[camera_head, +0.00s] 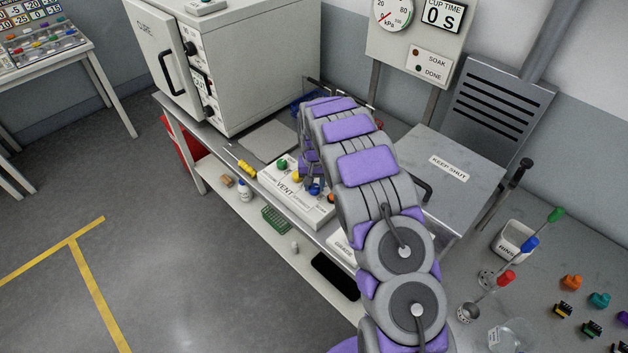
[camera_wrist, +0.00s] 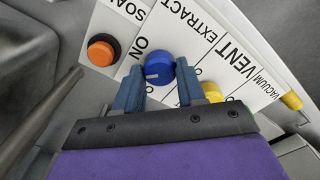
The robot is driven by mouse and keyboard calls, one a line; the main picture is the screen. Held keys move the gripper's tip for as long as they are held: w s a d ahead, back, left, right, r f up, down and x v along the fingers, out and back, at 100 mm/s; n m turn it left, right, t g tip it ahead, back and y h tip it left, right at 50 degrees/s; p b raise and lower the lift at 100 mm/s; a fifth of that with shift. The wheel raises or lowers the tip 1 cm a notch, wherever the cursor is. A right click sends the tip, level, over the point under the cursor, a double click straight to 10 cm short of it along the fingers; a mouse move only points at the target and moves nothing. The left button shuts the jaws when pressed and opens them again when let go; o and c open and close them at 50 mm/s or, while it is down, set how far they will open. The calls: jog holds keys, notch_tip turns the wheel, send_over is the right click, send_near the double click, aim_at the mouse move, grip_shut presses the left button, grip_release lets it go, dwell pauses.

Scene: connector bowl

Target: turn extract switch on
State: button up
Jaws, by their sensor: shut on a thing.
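The white switch panel (camera_head: 283,199) lies on the bench; in the wrist view its lettering reads SOAK, EXTRACT, VENT and VACUUM. The blue round knob (camera_wrist: 158,68) is on the strip lettered EXTRACT, with a pale mark on its left part. It also shows in the head view (camera_head: 314,189). My gripper (camera_wrist: 158,78) has its two blue fingers on either side of this knob and is shut on it. An orange knob (camera_wrist: 103,50) is to the left and a yellow knob (camera_wrist: 212,92) to the right, partly hidden by a finger.
A yellow-handled screwdriver (camera_head: 244,167) lies beside the panel's left end. A grey oven-like box (camera_head: 260,60) stands behind it. A metal box labelled KEEP SHUT (camera_head: 450,185) is to the right. My arm hides part of the bench.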

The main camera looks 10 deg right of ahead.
aim_at(314, 186)
jog(key=m+p, duration=0.1)
jog(key=m, duration=0.3)
jog(key=shift+m, duration=0.3)
jog(key=m+p, duration=0.1)
jog(key=m, duration=0.3)
jog(key=shift+m, duration=0.3)
jog(key=o, duration=1.1)
jog(key=shift+c, duration=0.2)
notch_tip(314, 186, up, 17)
jog(key=p, duration=0.2)
jog(key=shift+r, duration=0.15)
jog(key=shift+a, duration=0.1)
